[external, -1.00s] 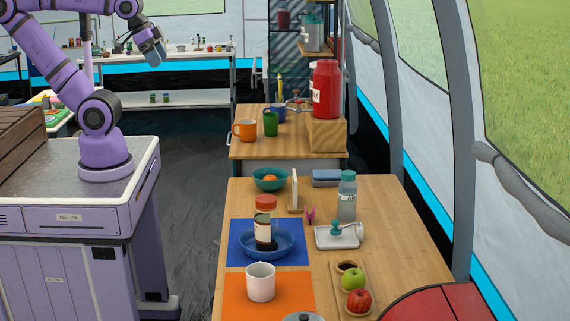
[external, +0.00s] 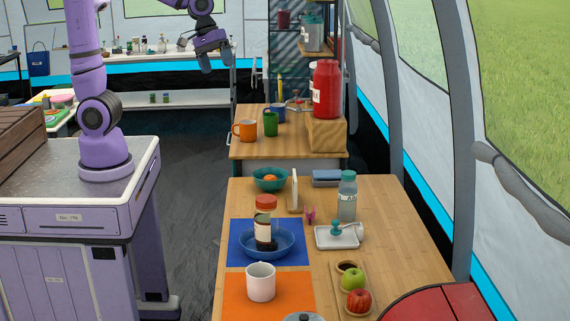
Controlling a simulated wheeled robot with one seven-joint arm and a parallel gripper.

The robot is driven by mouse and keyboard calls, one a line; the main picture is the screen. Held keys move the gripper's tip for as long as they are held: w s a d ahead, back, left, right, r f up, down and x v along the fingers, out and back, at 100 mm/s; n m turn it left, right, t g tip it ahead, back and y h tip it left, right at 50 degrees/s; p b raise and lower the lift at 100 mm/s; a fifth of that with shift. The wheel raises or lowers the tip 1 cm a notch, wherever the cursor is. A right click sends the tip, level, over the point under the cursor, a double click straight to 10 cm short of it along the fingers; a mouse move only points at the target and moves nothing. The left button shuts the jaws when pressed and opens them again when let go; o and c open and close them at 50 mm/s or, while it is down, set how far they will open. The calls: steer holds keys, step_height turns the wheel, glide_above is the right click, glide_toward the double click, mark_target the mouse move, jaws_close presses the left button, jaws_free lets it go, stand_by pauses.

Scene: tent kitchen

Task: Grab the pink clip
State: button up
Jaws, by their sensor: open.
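The small pink clip (external: 310,215) stands on the wooden table (external: 400,222). It is just right of an upright cream board (external: 294,190) and left of a white tray (external: 324,236). It looks apart from the tray; whether it touches the board I cannot tell. My gripper (external: 217,64) is open and empty. It hangs high in the air, pointing down, well to the left of and beyond the clip, with the back shelf behind it in the picture.
Near the clip stand a clear bottle (external: 347,197), a jar in a blue bowl (external: 283,243), a teal bowl (external: 270,179) and a blue sponge (external: 326,178). A white mug (external: 261,282) and apples (external: 353,279) are nearer. A red dispenser (external: 326,88) rises behind.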

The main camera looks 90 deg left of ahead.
steer(key=w+a+f+n+g, duration=0.1)
steer(key=w+f+n, duration=0.65)
steer(key=w, duration=0.35)
steer(key=n+g+y, duration=0.2)
steer(key=n, duration=1.5)
glide_above(307, 215)
steer(key=f, duration=4)
steer(key=shift+s+a+f, duration=0.3)
steer(key=shift+s+f, duration=0.1)
steer(key=f, duration=0.5)
steer(key=shift+w, duration=0.3)
steer(key=c, duration=1)
